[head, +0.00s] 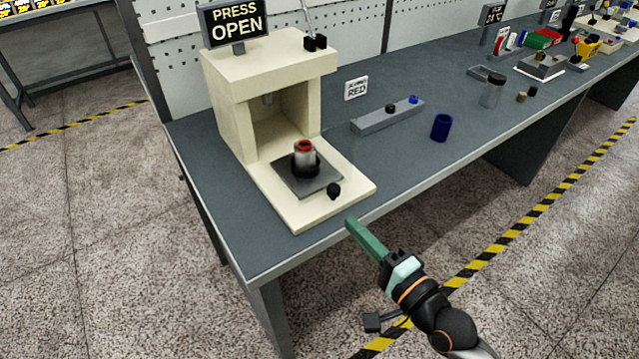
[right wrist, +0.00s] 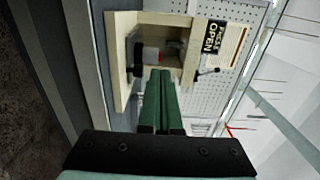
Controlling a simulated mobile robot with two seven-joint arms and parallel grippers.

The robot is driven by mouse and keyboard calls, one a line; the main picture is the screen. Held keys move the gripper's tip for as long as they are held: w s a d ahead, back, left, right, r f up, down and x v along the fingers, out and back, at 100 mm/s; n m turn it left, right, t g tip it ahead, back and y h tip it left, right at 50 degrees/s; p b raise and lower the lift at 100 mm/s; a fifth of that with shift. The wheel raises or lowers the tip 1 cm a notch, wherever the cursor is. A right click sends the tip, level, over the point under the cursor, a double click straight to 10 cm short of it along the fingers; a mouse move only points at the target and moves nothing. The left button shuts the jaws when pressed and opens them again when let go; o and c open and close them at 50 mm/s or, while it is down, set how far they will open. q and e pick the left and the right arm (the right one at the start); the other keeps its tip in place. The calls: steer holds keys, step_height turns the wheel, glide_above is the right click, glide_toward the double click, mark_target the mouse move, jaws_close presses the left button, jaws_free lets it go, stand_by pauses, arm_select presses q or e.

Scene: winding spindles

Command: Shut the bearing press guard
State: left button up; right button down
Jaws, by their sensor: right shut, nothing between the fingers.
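The cream bearing press (head: 225,105) stands at the left end of the bench, with its front bay uncovered. A sign on it (head: 236,22) reads "PRESS OPEN"; it also shows in the right wrist view (right wrist: 213,38). A grey metal cylinder with a red top (head: 304,154) stands upright in a black holder on a grey plate. A black knob (head: 333,190) is at the plate's front. I cannot make out a separate guard panel. My right gripper (head: 350,222) is shut and empty, its green fingers in front of the press base. My left gripper is out of view.
On the grey bench, right of the press, are a "RED" card (head: 356,88), a long grey block (head: 388,117) and a blue cylinder (head: 441,127). A pegboard (head: 280,30) stands behind. A thin lever (head: 307,18) rises above the press. The bench's front strip is clear.

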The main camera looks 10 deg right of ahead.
mark_target(308, 178)
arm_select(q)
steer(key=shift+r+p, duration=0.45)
arm_select(e)
steer(key=x, duration=1.2)
steer(key=shift+w+a, duration=0.1)
steer(key=shift+w, duration=0.1)
